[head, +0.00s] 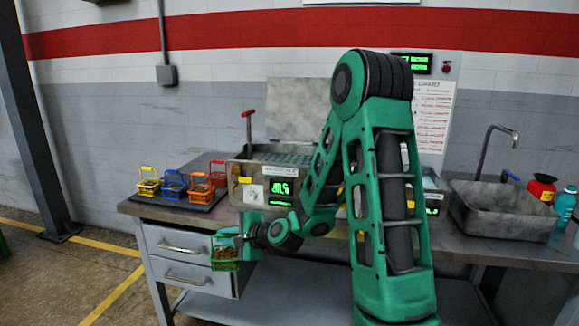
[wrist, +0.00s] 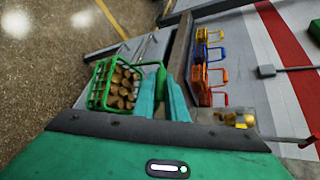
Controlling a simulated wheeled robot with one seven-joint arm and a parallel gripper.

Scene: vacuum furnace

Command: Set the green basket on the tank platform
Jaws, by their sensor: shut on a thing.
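My gripper (head: 240,234) is shut on the green basket (head: 225,254), which hangs in front of the bench's front left corner, below the bench top. In the wrist view the green basket (wrist: 101,86) holds several brown round parts. Its handle is between the teal fingers of my gripper (wrist: 161,84). The metal tank (head: 249,170) stands on the bench behind and to the right of the gripper, with a lit green display and a raised lid. A greenish grating (head: 285,155) shows at its top; my arm hides part of the tank.
A dark tray (head: 206,203) left of the tank carries yellow (head: 148,186), blue (head: 173,187) and orange-red baskets (head: 201,192). A red-handled rod (head: 248,125) rises at the tank's left end. A sink (head: 500,212) is at right. Floor left of the bench is clear.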

